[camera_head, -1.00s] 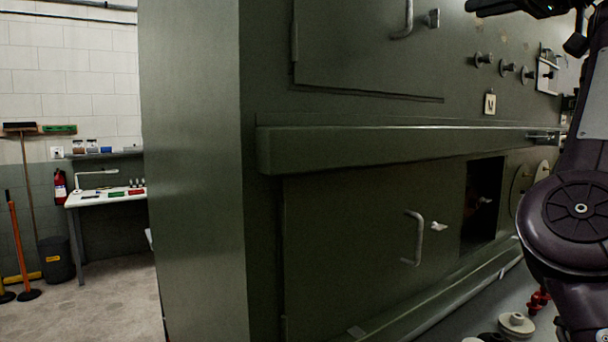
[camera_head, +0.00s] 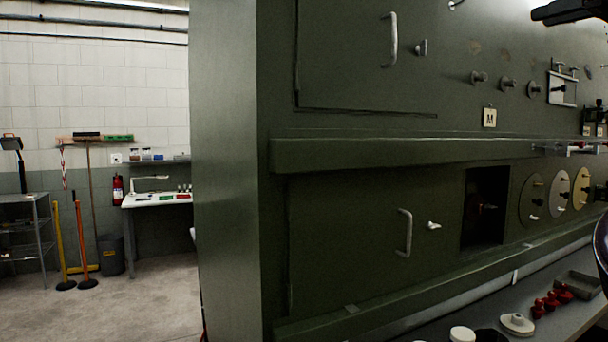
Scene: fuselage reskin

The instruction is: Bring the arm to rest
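My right gripper (camera_head: 548,13) shows as a dark shape at the top right corner, in front of the upper part of the green fuselage panel wall (camera_head: 370,220). It is cut off by the frame edge, and I cannot tell whether its fingers are open or shut. A dark rounded piece of my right arm shows at the right edge, lower down. My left gripper is not in view.
The green wall carries handles, knobs, a ledge (camera_head: 400,151) and a dark square opening (camera_head: 485,208). A grey bench (camera_head: 560,318) below holds red parts (camera_head: 551,300), white round parts (camera_head: 517,323) and a tray (camera_head: 577,284). Open floor (camera_head: 150,310) lies at left.

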